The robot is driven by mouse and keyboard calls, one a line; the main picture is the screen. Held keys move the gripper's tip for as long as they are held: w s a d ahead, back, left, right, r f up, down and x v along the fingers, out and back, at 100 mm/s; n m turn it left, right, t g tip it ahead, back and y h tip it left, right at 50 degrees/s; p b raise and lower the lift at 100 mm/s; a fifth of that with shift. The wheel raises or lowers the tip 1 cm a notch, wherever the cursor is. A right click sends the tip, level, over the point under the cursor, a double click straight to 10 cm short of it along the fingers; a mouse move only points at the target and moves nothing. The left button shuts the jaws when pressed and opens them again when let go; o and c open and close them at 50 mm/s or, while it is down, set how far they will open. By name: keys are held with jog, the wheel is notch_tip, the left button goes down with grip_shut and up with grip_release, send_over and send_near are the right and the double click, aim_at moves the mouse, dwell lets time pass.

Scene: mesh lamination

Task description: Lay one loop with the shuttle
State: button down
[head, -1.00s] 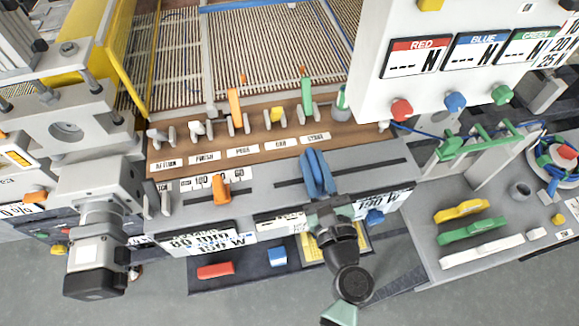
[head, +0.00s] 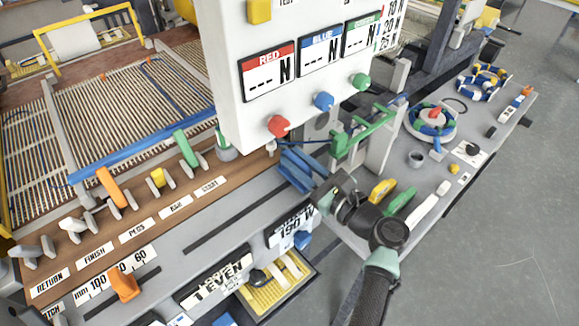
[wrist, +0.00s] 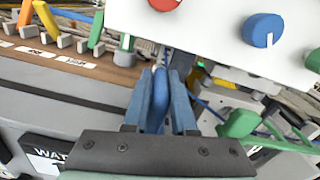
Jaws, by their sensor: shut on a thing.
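My gripper (head: 306,178) is shut on a blue shuttle-like piece (wrist: 160,98), which stands between the two blue-grey fingers in the wrist view. In the head view the piece and fingers overlap and are hard to tell apart. They are above the grey front ledge, just below the white panel and to the right of the START label (head: 210,187). A thin blue cord (wrist: 207,106) runs off to the right in the wrist view. A blue strip (head: 145,143) lies along the front edge of the mesh (head: 130,100). The orange peg (head: 111,187) and green peg (head: 186,147) stand on the brown strip.
The white panel (head: 230,60) with red, blue and green knobs overhangs close to my gripper. A green bracket (head: 362,130) stands to its right. A cord reel (head: 431,124) and several coloured tools lie on the grey side table (head: 480,125).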

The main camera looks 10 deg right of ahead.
jog(key=shift+w+d+r, duration=0.15)
jog(key=shift+d+r, duration=0.05)
jog(key=shift+d, duration=0.1)
jog(key=c, duration=1)
grip_release()
jog(key=shift+o, duration=1.2)
jog(key=shift+w+d+f, duration=0.1)
jog(key=shift+f, duration=0.1)
jog(key=shift+s, duration=0.3)
jog(key=b+v, duration=0.2)
jog(key=v, duration=1)
jog(key=shift+s+d, duration=0.15)
jog(key=shift+d, duration=0.05)
